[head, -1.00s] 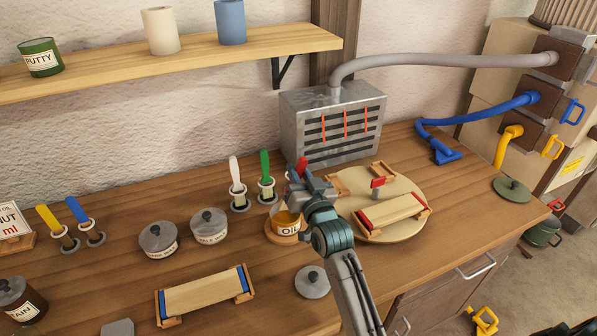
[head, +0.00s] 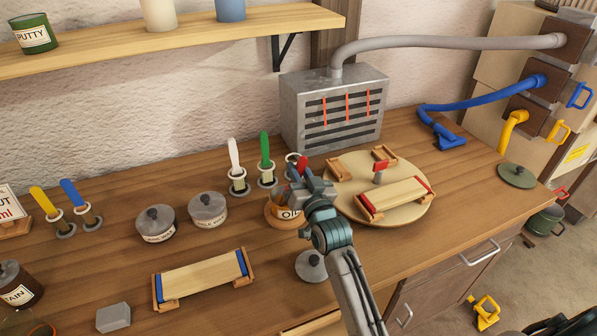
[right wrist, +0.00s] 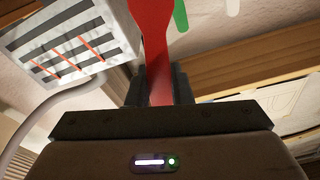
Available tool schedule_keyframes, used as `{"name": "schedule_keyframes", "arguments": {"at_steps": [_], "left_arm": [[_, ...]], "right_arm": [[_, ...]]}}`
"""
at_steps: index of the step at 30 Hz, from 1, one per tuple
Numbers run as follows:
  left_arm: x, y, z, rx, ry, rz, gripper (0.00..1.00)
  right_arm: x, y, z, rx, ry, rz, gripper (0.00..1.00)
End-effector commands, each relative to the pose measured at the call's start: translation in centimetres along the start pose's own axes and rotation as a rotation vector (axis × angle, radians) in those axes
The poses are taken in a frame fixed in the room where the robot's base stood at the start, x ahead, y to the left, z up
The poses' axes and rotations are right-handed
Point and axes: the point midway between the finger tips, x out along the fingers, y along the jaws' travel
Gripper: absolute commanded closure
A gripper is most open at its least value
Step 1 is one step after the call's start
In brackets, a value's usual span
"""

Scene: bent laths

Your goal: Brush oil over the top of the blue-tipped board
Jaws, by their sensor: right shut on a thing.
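The blue-tipped board (head: 200,275) is pale wood with blue ends. It lies across wooden rests on the front left of the bench. My right gripper (head: 303,187) is over the oil pot (head: 291,214), an orange pot labelled OIL, at mid-bench. It is shut on a red-handled brush (head: 302,164), whose red handle also shows between the fingers in the right wrist view (right wrist: 153,50). The brush's lower end is hidden by the gripper and the pot, so I cannot see its bristles. My left gripper is not in view.
A round turntable (head: 343,205) right of the pot carries a red-tipped board (head: 395,198). White (head: 234,155) and green (head: 265,150) brushes stand behind the pot. A grey heater (head: 335,110) is behind.

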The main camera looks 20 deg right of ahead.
Motion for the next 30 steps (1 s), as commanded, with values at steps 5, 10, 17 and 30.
{"name": "schedule_keyframes", "arguments": {"at_steps": [5, 10, 17, 30], "left_arm": [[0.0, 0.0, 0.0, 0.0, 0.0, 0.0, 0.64], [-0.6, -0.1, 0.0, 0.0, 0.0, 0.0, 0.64], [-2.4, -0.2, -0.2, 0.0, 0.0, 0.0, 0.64], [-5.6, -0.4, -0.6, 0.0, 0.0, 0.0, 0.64]], "right_arm": [[0.0, 0.0, 0.0, 0.0, 0.0, 0.0, 1.0], [0.1, -0.2, -0.7, 0.0, 0.001, 0.0, 1.0], [0.4, -0.7, -2.5, 0.0, 0.001, 0.0, 1.0], [0.9, -1.6, -5.9, 0.0, 0.001, 0.0, 1.0]]}}
